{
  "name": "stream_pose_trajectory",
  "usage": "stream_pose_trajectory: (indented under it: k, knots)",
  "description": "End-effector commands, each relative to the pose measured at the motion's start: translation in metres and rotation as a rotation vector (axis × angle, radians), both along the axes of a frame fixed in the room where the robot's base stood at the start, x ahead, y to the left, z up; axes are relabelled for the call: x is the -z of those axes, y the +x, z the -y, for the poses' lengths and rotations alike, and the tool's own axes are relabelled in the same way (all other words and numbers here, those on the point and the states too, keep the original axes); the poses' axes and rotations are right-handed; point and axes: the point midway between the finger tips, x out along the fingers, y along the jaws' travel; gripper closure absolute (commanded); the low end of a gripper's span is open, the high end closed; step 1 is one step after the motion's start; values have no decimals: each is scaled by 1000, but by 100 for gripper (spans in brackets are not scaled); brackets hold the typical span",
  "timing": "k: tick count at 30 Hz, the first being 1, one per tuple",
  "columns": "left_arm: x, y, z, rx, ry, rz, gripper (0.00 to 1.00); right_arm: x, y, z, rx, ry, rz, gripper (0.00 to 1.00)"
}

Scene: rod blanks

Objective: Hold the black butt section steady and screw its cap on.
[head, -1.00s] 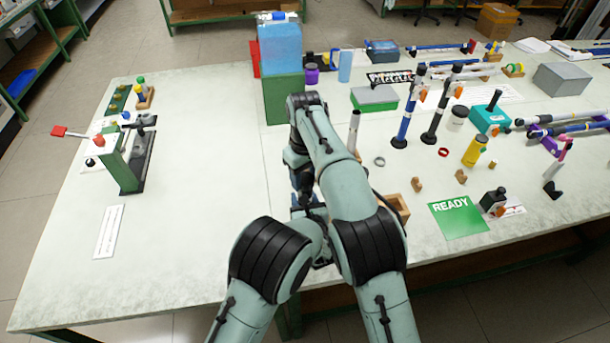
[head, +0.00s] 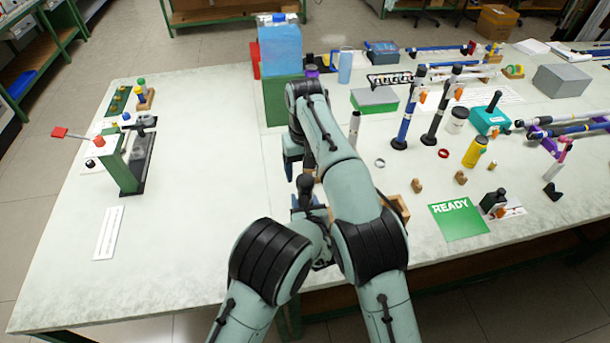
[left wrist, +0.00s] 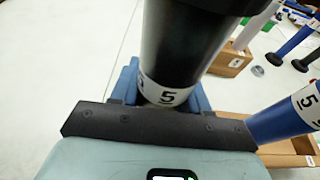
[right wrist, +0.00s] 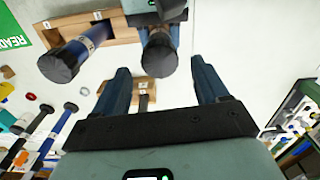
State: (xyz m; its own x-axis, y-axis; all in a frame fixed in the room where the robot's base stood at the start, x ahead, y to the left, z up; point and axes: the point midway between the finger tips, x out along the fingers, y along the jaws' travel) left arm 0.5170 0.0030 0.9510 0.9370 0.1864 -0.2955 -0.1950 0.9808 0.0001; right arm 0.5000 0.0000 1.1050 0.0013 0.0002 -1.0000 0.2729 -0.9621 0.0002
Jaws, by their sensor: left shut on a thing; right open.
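The black butt section (left wrist: 185,45) stands in my left gripper (left wrist: 165,88), whose blue fingers are shut around it near its white "5" band. Its dark rounded top (head: 305,184) shows in the head view, above the left gripper (head: 308,212). The right wrist view shows its dark end (right wrist: 158,55) beyond my right fingers. I cannot tell whether that end is the cap, and I see no separate cap for certain. My right gripper (right wrist: 165,88) is open with nothing between its fingertips; in the head view it (head: 298,165) is behind the butt section.
A blue rod (right wrist: 85,45) with a dark end leans in a wooden tray (left wrist: 285,150) beside the left gripper. A wooden block (left wrist: 232,58) holds a pale tube (head: 353,130). Upright rods (head: 405,120) stand farther right.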

Motion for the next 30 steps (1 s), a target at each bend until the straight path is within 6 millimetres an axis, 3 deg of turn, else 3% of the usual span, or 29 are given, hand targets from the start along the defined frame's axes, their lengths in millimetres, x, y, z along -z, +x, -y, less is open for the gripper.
stream_pose_trajectory:
  k: [4, 14, 24, 30]
  knots:
    - [0, 0, 0, 0, 0, 1, 100, -11, 0, 0, 0, 0, 0, 26]
    - [0, 0, 0, 0, 0, 1, 100, -13, 0, 0, -6, 0, -1, 30]
    - [0, 0, 0, 0, 0, 1, 100, -41, 2, 1, -253, -1, 2, 30]
    - [0, 0, 0, 0, 0, 1, 100, -47, 0, 0, -315, -1, -2, 30]
